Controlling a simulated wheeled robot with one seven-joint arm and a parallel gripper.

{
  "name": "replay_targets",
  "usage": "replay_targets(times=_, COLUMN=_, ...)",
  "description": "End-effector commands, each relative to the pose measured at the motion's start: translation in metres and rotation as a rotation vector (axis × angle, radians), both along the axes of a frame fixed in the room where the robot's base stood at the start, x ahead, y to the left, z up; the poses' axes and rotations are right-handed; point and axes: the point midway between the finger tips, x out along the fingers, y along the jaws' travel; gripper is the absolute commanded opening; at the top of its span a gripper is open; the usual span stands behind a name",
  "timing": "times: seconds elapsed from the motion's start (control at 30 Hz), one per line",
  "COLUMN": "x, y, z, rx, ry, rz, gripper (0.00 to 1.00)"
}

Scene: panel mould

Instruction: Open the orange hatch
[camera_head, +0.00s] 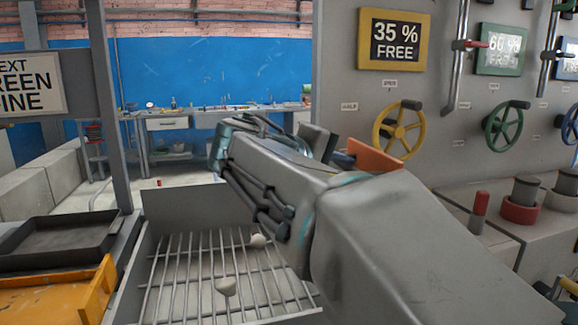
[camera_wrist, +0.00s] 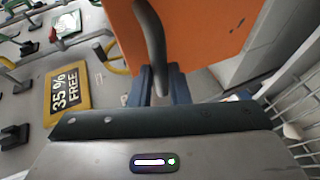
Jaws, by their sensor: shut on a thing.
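The orange hatch (camera_wrist: 205,35) fills the upper middle of the wrist view as a flat orange panel with a dark curved handle (camera_wrist: 151,35). In the head view only a small orange part of the hatch (camera_head: 375,157) shows behind my arm, in front of the grey panel. My gripper (camera_wrist: 159,85) has its blue fingers on either side of the handle's lower end and is shut on it. In the head view my arm covers the gripper's fingers, the handle and most of the hatch. How far the hatch stands open cannot be told.
A metal grate (camera_head: 195,275) with pale lumps lies below my arm. A yellow-orange tray (camera_head: 60,290) sits at the lower left.

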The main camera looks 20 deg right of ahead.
Motion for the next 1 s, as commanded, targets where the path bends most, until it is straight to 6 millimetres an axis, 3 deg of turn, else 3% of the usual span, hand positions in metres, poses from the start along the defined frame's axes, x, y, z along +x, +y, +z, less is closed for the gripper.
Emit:
replay_targets(times=0.17, x=-0.001, y=-0.002, z=-0.007, rx=0.010, ry=0.013, rz=-0.009, gripper=0.00)
replay_targets(times=0.2, x=-0.001, y=-0.002, z=-0.008, rx=0.010, ry=0.014, rz=-0.009, gripper=0.19)
replay_targets(times=0.27, x=-0.001, y=-0.002, z=-0.008, rx=0.009, ry=0.015, rz=-0.009, gripper=0.35)
replay_targets(times=0.3, x=-0.001, y=-0.001, z=-0.007, rx=0.008, ry=0.014, rz=-0.008, gripper=0.38)
replay_targets(times=0.67, x=-0.003, y=0.006, z=-0.001, rx=0.005, ry=0.008, rz=-0.003, gripper=0.38)
replay_targets(times=1.0, x=-0.028, y=0.066, z=0.021, rx=0.006, ry=0.007, rz=0.000, gripper=0.38)
